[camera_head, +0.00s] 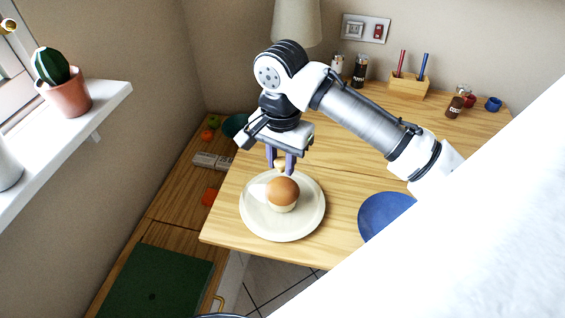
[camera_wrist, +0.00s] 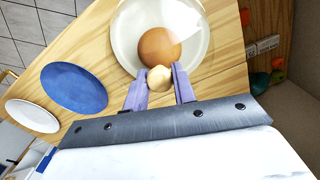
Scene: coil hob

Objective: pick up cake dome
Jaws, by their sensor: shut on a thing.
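The cake dome (camera_wrist: 159,79) shows mainly as its pale round knob; its clear body is hard to make out. The knob also shows in the head view (camera_head: 280,164). My gripper (camera_wrist: 161,88) is shut on this knob, one purple finger on each side; it also shows in the head view (camera_head: 281,165). Below it is a cream plate (camera_head: 262,222) bearing a brown rounded item (camera_head: 284,190) with a paler lower part. I cannot tell whether the dome's rim touches the plate.
A blue plate (camera_head: 382,217) lies to the right on the wooden table (camera_head: 335,165). At the back stand a lamp (camera_head: 297,22), dark and pale shakers and a wooden pen holder (camera_head: 407,86). A cactus pot (camera_head: 66,92) stands on the left sill. A lower surface with a green mat (camera_head: 155,283) lies left.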

